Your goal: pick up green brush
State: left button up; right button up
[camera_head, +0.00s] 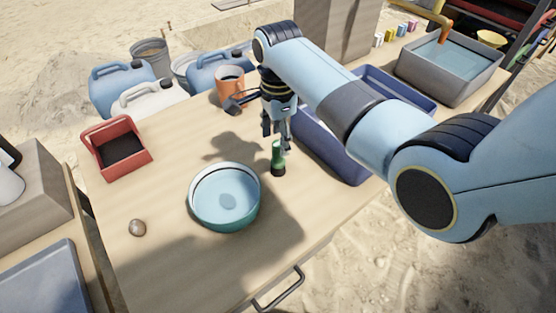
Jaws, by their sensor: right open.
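The green brush (277,156) stands upright on the wooden table, with a green handle on top and a dark lower end. My right gripper (278,136) points down from above, its fingers open around or just over the top of the handle. I cannot tell whether the fingers touch it. My left gripper is not in view.
A teal bowl (225,223) with water is left of the brush, and a blue tray (344,172) is close on its right. A red bin (93,150), a stone (137,228) and an orange cup (221,90) also sit on the table.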

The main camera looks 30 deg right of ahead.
aim_at(278, 152)
notch_tip(278, 152, down, 5)
jog(key=shift+a+f+b, duration=0.1)
jog(key=shift+b, duration=0.4)
jog(key=shift+s, duration=0.1)
jog(key=shift+c, duration=0.4)
